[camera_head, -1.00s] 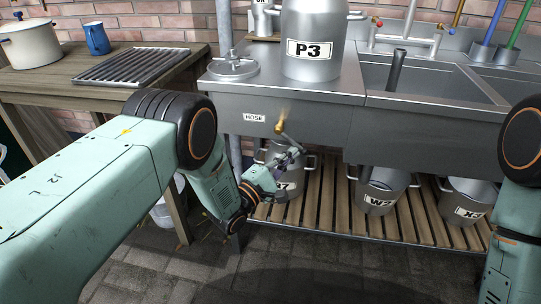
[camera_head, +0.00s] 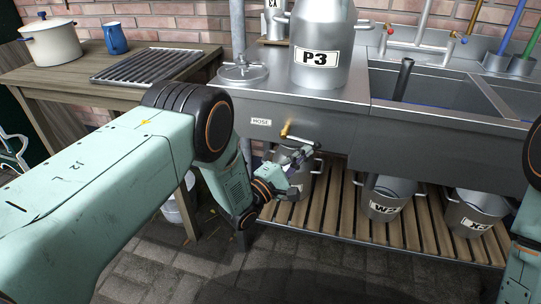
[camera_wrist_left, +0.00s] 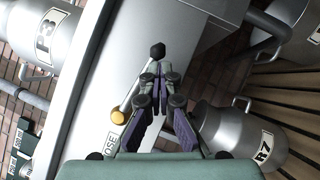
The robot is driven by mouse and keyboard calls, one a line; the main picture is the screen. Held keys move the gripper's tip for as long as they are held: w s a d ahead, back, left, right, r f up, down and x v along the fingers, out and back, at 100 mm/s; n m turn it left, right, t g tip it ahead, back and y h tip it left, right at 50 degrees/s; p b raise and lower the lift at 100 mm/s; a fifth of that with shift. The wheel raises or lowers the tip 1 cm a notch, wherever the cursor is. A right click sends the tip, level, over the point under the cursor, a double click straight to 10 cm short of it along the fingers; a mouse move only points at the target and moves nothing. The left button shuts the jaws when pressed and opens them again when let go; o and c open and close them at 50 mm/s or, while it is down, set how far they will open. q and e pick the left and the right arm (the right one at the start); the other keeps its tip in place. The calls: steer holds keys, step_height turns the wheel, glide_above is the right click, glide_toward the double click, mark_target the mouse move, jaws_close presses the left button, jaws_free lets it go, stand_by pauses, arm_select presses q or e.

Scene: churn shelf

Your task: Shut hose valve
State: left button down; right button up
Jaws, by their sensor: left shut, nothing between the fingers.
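The hose valve (camera_head: 285,130) is a brass fitting on the steel counter's front, beside the HOSE label. Its thin lever slants right and slightly down to a black knob (camera_head: 317,146). In the left wrist view the brass hub (camera_wrist_left: 118,117) and black knob (camera_wrist_left: 157,50) both show. My left gripper (camera_head: 304,153) is just below the lever. In the wrist view its fingertips (camera_wrist_left: 160,74) are shut and empty, close to the lever near the knob. I cannot tell whether they touch it. My right gripper is out of view; only part of my right arm shows.
The R7 churn (camera_wrist_left: 243,137) stands close to my left gripper on the slatted shelf (camera_head: 345,225). Churns W2 (camera_head: 386,198) and X3 (camera_head: 470,213) stand further right. The P3 churn (camera_head: 322,45) is on the counter above. A wooden table (camera_head: 60,85) is left.

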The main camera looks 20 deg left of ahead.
arm_select(q)
steer(key=shift+d+r, duration=0.1)
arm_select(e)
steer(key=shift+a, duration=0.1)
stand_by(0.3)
arm_select(q)
steer(key=s+a+f, duration=0.1)
steer(key=s+f, duration=0.8)
steer(key=shift+f, duration=0.2)
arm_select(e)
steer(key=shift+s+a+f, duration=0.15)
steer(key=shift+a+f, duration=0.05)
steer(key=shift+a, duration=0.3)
